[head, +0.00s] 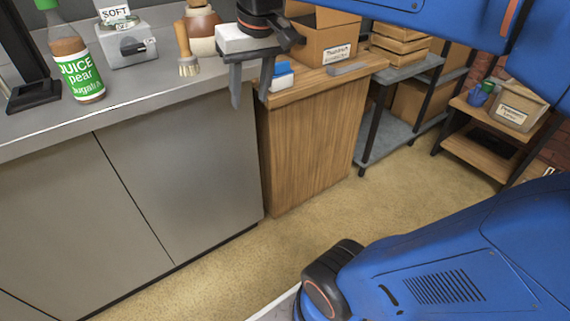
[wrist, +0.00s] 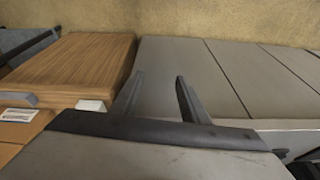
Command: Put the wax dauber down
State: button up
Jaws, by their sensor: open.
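A brush with a wooden handle and pale bristles, which looks like the wax dauber (head: 186,50), is on the grey counter (head: 150,92) in the head view. It stands bristles down, a little tilted, in front of a brown and cream jug. I cannot tell whether it touches the jug. My gripper (head: 250,103) is open and empty, to the right of the brush, with its fingers pointing down by the counter's front edge. In the wrist view my open fingers (wrist: 159,76) have nothing between them, and the brush does not show there.
On the counter are a juice bottle (head: 78,62), a grey device marked SOFT (head: 128,45) and the jug (head: 203,32). A wooden cabinet (head: 310,135) adjoins on the right, bearing a cardboard box (head: 318,40) and a blue-and-white item (head: 281,76). Shelves stand beyond; the floor in front is clear.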

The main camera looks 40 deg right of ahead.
jog(key=s+f, duration=0.5)
jog(key=f, duration=0.3)
jog(key=s+d+f+n+t, duration=0.1)
jog(key=s+f, duration=0.5)
jog(key=f, duration=0.2)
jog(key=shift+d+t, duration=0.2)
jog(key=shift+t, duration=0.1)
jog(key=shift+o, duration=0.4)
